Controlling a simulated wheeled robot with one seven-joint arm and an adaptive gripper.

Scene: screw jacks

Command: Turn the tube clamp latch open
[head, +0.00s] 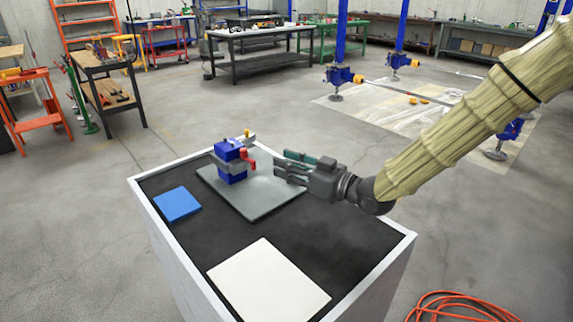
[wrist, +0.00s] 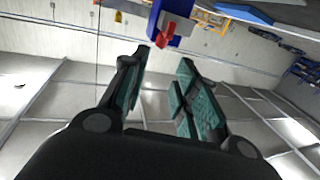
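The tube clamp (head: 231,163) is a blue block with a grey band around it, standing upright on a grey plate (head: 255,192) on the cart top. Its red latch (head: 250,158) sticks out on the right side, facing my gripper. My gripper (head: 284,168) is to the right of the latch, apart from it, with its fingers pointing left. In the wrist view, the fingers (wrist: 165,75) are spread with nothing between them. The red latch (wrist: 168,32) and part of the blue block (wrist: 155,15) show beyond the fingertips. The rest of the clamp is cut off there.
On the black cart top (head: 205,230) lie a blue square pad (head: 177,204) at left and a white sheet (head: 268,281) in front. A raised white edge (head: 163,257) borders the cart. Workbenches and blue jack columns stand far behind.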

